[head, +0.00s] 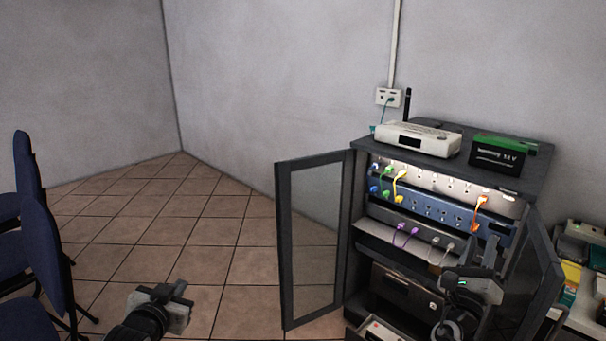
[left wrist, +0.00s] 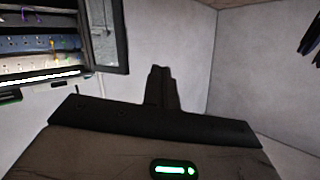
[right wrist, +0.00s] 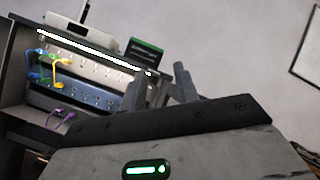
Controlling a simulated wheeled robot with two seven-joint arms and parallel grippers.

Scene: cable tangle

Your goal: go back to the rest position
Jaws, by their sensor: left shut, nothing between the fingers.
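My left gripper (head: 180,288) is low over the tiled floor, left of the cabinet, and away from everything. Its fingers are together and empty, as the left wrist view (left wrist: 162,72) also shows. My right gripper (head: 486,252) is in front of the open cabinet (head: 362,160), at the right side of its lower shelves. Its two fingers stand apart with nothing seen between them in the right wrist view (right wrist: 164,82). Plugged-in cables show on the power strips: blue and green ones, a yellow cable (head: 399,177), an orange cable (head: 481,204), purple ones (head: 405,230) and a grey one.
The left glass door (head: 315,235) stands open between my grippers; the right door (head: 540,265) is open beside my right arm. A white router (head: 417,139) and a green-black battery (head: 497,154) sit on top. Blue chairs (head: 42,255) stand at the left. Floor between is clear.

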